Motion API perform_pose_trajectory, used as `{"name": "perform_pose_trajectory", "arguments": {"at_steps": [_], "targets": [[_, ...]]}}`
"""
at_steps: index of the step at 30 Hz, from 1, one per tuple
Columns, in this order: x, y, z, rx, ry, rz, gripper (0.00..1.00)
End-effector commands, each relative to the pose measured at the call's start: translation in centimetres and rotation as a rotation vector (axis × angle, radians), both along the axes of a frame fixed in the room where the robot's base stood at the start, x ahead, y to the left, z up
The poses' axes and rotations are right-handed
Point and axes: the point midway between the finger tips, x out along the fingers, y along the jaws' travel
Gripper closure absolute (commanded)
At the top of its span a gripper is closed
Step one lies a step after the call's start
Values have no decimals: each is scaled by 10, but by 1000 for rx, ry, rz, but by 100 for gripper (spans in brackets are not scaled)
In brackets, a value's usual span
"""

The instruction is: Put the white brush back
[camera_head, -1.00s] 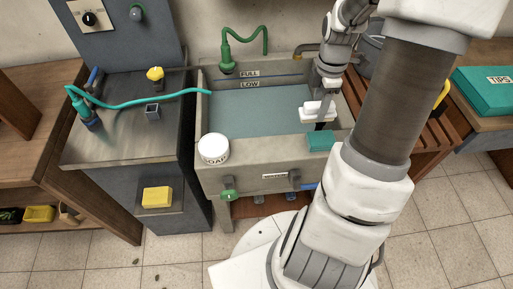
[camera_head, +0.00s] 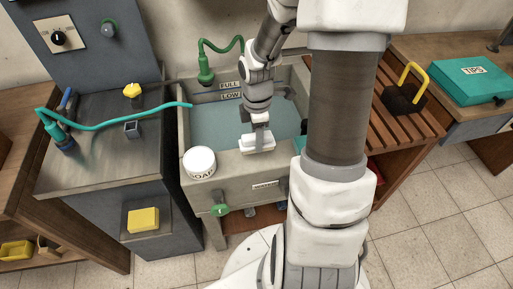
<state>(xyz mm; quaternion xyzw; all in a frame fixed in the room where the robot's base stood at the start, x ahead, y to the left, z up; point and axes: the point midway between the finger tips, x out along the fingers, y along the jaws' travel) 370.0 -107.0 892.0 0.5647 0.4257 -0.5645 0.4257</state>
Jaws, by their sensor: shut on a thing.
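The white brush (camera_head: 257,144) is at the front of the sink, over or on its front rim. My gripper (camera_head: 258,131) comes down on it from above and is shut on it. Whether the brush touches the rim is hard to tell. The sink (camera_head: 235,172) is a grey trough holding bluish water (camera_head: 220,124), with FULL and LOW marks on its back wall.
A white SOAP tub (camera_head: 200,163) stands on the rim left of the brush. A slatted wooden rack (camera_head: 405,125) with a dark, yellow-handled thing is on the right. A green TIPS box (camera_head: 470,82) lies farther right.

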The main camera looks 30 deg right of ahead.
Motion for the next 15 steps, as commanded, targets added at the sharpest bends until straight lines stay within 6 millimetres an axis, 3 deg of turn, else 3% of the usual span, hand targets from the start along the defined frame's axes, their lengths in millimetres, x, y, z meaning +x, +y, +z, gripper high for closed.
{"name": "perform_pose_trajectory", "arguments": {"at_steps": [10, 15], "targets": [[0, 2, -40, 1, 3, 0, 100], [0, 1, -40, 0, 0, -1, 100]]}}
